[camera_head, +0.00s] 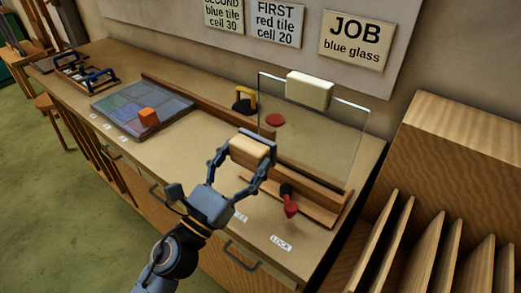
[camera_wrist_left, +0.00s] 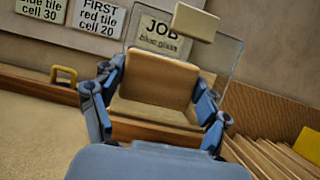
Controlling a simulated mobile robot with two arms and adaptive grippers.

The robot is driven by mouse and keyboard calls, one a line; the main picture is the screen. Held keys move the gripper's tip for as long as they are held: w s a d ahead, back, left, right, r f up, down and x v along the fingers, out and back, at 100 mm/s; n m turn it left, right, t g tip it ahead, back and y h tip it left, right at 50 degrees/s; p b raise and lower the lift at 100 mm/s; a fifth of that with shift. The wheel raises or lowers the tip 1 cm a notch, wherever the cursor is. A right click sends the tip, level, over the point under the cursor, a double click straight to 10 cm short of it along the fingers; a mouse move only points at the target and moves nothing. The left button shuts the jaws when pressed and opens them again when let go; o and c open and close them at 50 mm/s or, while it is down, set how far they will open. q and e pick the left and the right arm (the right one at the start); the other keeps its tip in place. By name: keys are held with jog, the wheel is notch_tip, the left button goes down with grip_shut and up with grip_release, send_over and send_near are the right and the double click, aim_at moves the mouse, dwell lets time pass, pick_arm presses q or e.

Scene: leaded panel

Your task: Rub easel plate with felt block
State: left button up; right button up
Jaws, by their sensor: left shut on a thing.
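The easel plate (camera_head: 338,135) is a clear upright glass pane in a wooden easel base (camera_head: 315,192) at the right of the bench. A cream block (camera_head: 310,90) sits at its top edge. My left gripper (camera_head: 251,157) is shut on a tan felt block (camera_head: 250,149), held in front of the plate's lower left part. In the left wrist view the felt block (camera_wrist_left: 157,80) fills the space between the fingers and hides part of the plate (camera_wrist_left: 222,60). I cannot tell whether the block touches the plate. My right gripper is not in view.
A red lever (camera_head: 288,202) stands at the easel's front, near a LOCK label (camera_head: 281,242). A yellow-handled tool (camera_head: 245,98) and red disc (camera_head: 275,120) are behind. Wooden slats (camera_head: 420,250) stand right.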

pick_arm(q)
jog(key=w+d, duration=0.3)
jog(key=w, duration=0.2)
jog(key=shift+d, duration=0.4)
jog(key=shift+w+d, duration=0.6)
jog(key=shift+w, duration=0.25)
dwell(0.6)
jog(key=shift+s+d, duration=1.25)
jog(key=shift+d, duration=0.3)
jog(key=shift+w+d, duration=0.1)
jog(key=shift+w+a+r+b, duration=0.1)
jog(key=shift+w+a+b, duration=0.1)
jog(key=shift+w+a, duration=0.55)
jog(key=shift+w+a+b, duration=0.2)
jog(key=shift+w+a, duration=0.3)
jog(key=shift+a, duration=0.4)
jog(key=shift+s, duration=0.1)
